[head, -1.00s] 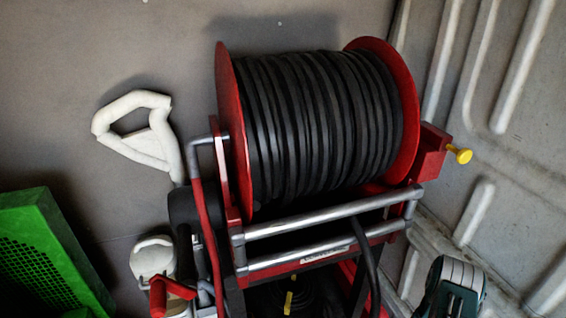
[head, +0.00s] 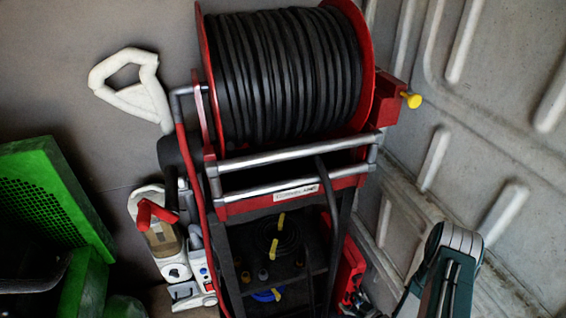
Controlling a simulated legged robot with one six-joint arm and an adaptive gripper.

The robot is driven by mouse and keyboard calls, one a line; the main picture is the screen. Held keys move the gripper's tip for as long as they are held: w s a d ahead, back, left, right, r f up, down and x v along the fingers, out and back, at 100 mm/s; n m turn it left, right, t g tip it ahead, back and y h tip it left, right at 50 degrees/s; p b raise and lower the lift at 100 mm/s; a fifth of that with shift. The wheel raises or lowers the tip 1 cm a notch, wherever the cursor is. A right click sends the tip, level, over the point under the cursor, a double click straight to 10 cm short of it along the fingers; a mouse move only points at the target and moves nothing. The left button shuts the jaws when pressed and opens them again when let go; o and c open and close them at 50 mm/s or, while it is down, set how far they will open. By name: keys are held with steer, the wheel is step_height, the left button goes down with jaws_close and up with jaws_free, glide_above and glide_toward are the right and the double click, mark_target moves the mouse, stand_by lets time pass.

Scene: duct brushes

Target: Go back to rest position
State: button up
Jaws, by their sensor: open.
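My gripper does not show in the head view. The large reel of black hose (head: 285,75) with red side discs stands upright on its red and silver frame (head: 285,187). Nothing of my arm can be made out near it. No rest position is marked in the picture.
A green perforated container (head: 40,190) stands at the left. A white D-shaped handle (head: 145,95) rises beside the reel. A red and white machine (head: 160,235) is below it. A teal and white object (head: 450,265) is at the lower right, before the ribbed grey wall (head: 460,130).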

steer(key=w+d+r+g+h, duration=0.1)
steer(key=w+d+r+h, duration=0.35)
steer(key=w+r, duration=0.65)
step_height(320, 180, up, 22)
steer(key=s+f+m+g+h, duration=0.1)
steer(key=s+m+g+h, duration=0.1)
steer(key=s+h, duration=0.15)
steer(key=s+a+r+m+h, duration=0.1)
steer(key=s+a+r+m, duration=0.25)
steer(key=s+r, duration=0.75)
steer(key=s+a+r+g, duration=0.1)
steer(key=s+a+r, duration=0.1)
steer(key=s, duration=0.3)
steer(key=s+a+r+y, duration=0.1)
steer(key=s+a+r, duration=0.2)
steer(key=s, duration=0.2)
steer(key=s+a+r+m+g, duration=0.1)
steer(key=s+a+r, duration=0.1)
steer(key=s+a, duration=0.1)
steer(key=shift+s+r+g+y, duration=0.3)
steer(key=shift+s+y, duration=0.1)
steer(key=shift+s, duration=0.5)
